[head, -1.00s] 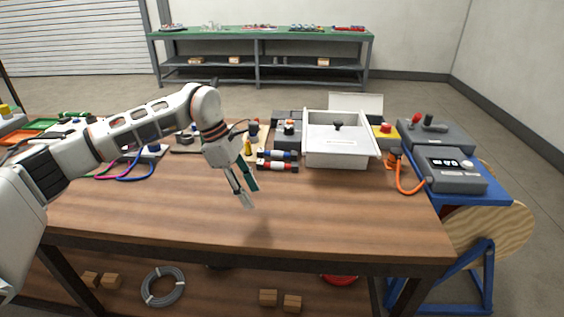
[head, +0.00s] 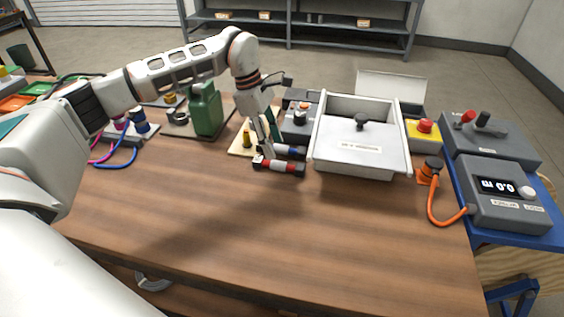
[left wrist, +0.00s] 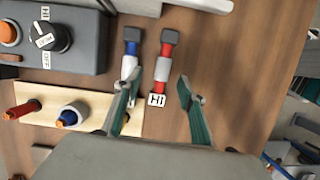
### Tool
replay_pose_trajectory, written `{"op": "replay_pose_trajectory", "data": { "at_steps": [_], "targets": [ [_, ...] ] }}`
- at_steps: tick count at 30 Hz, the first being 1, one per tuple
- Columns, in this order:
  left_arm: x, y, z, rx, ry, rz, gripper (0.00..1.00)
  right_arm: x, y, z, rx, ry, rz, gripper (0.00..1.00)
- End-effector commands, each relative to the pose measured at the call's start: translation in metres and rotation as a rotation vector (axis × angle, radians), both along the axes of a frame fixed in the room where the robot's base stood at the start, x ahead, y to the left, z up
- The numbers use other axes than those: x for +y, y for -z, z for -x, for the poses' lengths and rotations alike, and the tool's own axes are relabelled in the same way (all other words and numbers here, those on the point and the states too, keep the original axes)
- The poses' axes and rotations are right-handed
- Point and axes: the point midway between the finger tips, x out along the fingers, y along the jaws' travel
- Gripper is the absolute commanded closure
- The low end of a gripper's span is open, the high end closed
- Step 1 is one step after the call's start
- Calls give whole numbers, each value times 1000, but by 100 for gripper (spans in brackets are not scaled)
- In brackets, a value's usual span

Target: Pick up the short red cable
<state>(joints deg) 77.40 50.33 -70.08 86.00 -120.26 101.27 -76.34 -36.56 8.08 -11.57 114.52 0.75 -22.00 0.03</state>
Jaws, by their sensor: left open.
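The short red cable (head: 284,167) lies on the wooden table, a red stub with dark ends and a pale middle. It also shows in the left wrist view (left wrist: 163,70), with an "HI" tag at its near end. A similar blue cable (head: 291,151) lies parallel beside it, and it shows in the left wrist view (left wrist: 131,48). My left gripper (head: 267,150) is open above the left end of the red cable. In the left wrist view its green-backed fingers (left wrist: 160,92) spread either side of the red cable's line, the left finger close to the blue cable. My right gripper is out of view.
A white lidded box (head: 361,150) stands right of the cables. A grey switch box (head: 299,122) and a pale board with pegs (head: 243,141) are close behind and left. A green canister (head: 206,108) stands farther left. The table front is clear.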

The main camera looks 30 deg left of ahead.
Motion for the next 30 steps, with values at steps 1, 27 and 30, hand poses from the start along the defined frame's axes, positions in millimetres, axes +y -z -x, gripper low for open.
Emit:
{"op": "replay_pose_trajectory", "data": {
  "at_steps": [1, 27, 30],
  "targets": [
    [-2, 7, 0, 3, 2, 1, 60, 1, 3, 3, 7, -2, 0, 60],
    [-16, 58, 3, 0, 0, 1, 97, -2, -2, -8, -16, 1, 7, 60],
    [-16, 58, 3, 0, 0, 1, 97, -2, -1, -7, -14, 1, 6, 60]
  ]
}}
